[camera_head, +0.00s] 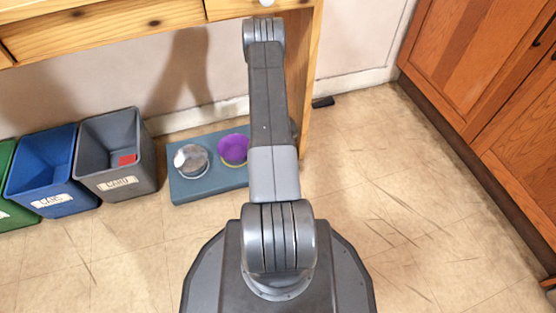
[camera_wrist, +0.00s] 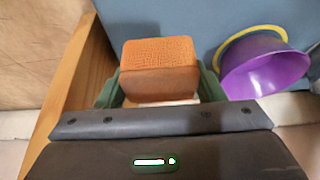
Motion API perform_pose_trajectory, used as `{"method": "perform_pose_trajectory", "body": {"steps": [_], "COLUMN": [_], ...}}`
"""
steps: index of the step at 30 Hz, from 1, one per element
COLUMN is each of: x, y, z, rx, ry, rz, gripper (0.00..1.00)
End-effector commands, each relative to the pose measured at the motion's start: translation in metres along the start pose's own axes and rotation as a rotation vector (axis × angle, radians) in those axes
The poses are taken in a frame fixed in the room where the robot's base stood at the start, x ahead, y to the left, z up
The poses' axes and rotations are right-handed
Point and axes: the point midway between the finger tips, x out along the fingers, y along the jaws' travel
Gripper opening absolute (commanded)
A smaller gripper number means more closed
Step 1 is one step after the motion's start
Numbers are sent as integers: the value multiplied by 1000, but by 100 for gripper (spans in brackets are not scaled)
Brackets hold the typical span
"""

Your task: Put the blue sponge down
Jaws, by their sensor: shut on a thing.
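My gripper (camera_wrist: 159,88) is shut on an orange, rough-topped block like a sponge (camera_wrist: 158,55), gripped between two green fingers in the wrist view. The held block looks orange, not blue, and no blue sponge shows in either view. A whitish part shows along its lower edge, nearest my gripper. In the head view my gripper and the block are hidden behind my arm and the wooden table.
A blue-grey mat (camera_head: 208,192) bears a purple bowl (camera_head: 233,150) and a silvery bowl (camera_head: 191,160). A wooden table leg (camera_head: 310,85) stands close by. Grey (camera_head: 118,150), blue (camera_head: 50,170) and green (camera_head: 10,212) bins stand left. Floor is clear before the right cabinets (camera_head: 480,60).

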Motion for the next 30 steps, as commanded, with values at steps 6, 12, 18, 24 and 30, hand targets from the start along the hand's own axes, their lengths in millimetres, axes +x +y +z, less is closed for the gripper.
{"method": "perform_pose_trajectory", "body": {"steps": [6,12,18,24,30], "x": [35,58,67,67,69], "y": [0,0,0,0,0], "z": [14,24,27,28,28], "rx": [-2,-1,0,-1,-1], "ry": [1,0,2,1,1], "rz": [0,0,0,0,0], "gripper": [41,41,41,41,84]}}
